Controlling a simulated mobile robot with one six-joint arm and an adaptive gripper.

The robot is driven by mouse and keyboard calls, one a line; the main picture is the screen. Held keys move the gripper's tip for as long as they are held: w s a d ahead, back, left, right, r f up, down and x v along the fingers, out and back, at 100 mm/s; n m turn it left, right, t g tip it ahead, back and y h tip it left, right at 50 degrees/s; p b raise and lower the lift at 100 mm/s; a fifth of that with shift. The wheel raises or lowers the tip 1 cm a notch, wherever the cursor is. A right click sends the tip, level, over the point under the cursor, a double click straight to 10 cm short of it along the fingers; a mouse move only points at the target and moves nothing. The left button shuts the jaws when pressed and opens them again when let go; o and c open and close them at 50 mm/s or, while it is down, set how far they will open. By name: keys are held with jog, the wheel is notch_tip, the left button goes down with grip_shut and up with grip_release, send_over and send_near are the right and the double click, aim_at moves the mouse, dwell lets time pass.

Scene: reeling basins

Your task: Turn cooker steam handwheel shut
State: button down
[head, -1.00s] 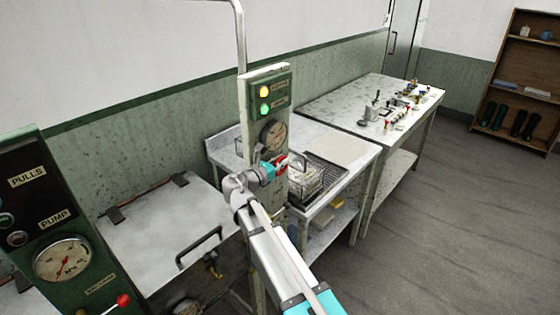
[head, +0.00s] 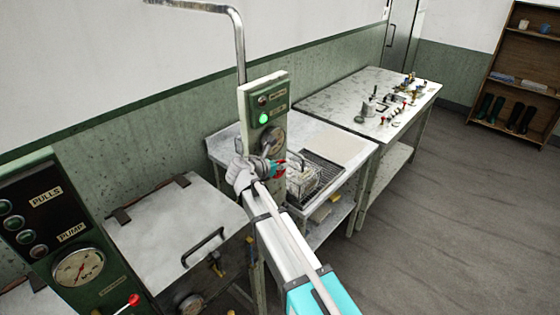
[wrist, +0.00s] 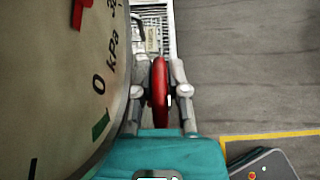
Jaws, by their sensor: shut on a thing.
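The red steam handwheel (head: 279,169) sits below the gauge (head: 272,141) on the narrow green control post (head: 262,94). In the wrist view the handwheel (wrist: 159,92) shows edge-on between the two finger pads of my gripper (wrist: 161,96), which is shut on it. My gripper (head: 275,167) in the head view partly covers the wheel. In the wrist view the gauge face (wrist: 62,70) fills the left side, close beside the gripper. On the post the green lamp (head: 263,119) is lit and the upper lamp (head: 262,101) is dark.
The metal cooker lid with a dark handle (head: 203,246) lies left of the post. A wire basket (head: 303,181) stands on the bench right of it. A panel with a gauge (head: 77,267) is at the lower left. Open floor (head: 440,230) lies at the right.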

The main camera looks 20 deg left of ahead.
jog(key=c, duration=0.6)
grip_release()
jog(key=shift+c, duration=0.2)
jog(key=shift+d+r, duration=0.15)
